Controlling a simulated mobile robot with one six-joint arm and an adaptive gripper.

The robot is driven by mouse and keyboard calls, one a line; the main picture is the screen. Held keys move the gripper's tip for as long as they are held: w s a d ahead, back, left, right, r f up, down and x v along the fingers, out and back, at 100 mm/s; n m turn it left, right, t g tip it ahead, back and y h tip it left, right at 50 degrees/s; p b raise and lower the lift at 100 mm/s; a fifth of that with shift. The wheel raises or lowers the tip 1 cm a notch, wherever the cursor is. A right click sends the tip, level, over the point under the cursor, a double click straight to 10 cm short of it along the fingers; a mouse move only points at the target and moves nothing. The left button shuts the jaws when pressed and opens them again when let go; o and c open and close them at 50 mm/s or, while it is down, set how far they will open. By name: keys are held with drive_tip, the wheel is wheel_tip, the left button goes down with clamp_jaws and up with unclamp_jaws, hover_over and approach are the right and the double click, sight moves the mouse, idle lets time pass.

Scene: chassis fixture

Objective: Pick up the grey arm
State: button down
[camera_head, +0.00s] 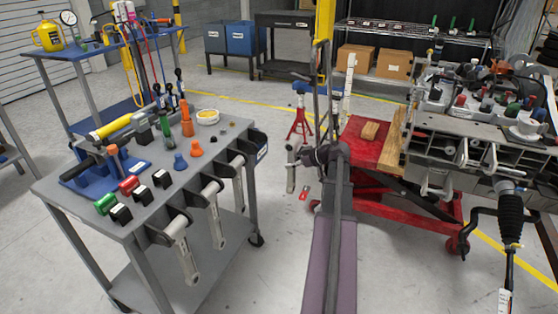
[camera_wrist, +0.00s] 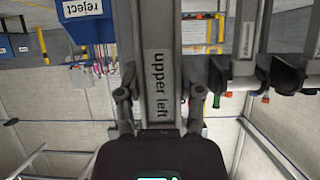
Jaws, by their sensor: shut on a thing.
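A grey arm labelled "upper left" (camera_wrist: 160,60) fills the middle of the wrist view. My gripper (camera_wrist: 160,105) has one finger on each side of it and is shut on it. In the head view my gripper (camera_head: 305,156) is to the right of the grey cart, and the held grey arm (camera_head: 291,178) hangs at its left, clear of the floor. Other grey arms hang from black holders along the cart's right side: a near one (camera_head: 181,250), a middle one (camera_head: 215,215) and a far one (camera_head: 238,185).
A blue reject bin (camera_wrist: 83,20) shows in the wrist view. To the right, a red lift table (camera_head: 372,140) stands by the chassis fixture (camera_head: 455,140). Some bare floor lies between cart and fixture.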

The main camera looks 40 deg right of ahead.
drive_tip(key=shift+s+d, duration=0.35)
drive_tip(key=shift+s, duration=0.5)
drive_tip(key=shift+s+d, duration=0.35)
drive_tip(key=shift+s, duration=0.5)
drive_tip(key=shift+s, duration=0.1)
drive_tip(key=s+d, duration=0.3)
drive_tip(key=s, duration=0.6)
drive_tip(key=shift+d, duration=0.4)
idle(0.3)
drive_tip(key=shift+r, duration=0.15)
wheel_tip(320, 180, up, 48)
drive_tip(key=p, duration=4.8)
drive_tip(key=shift+s, duration=0.1)
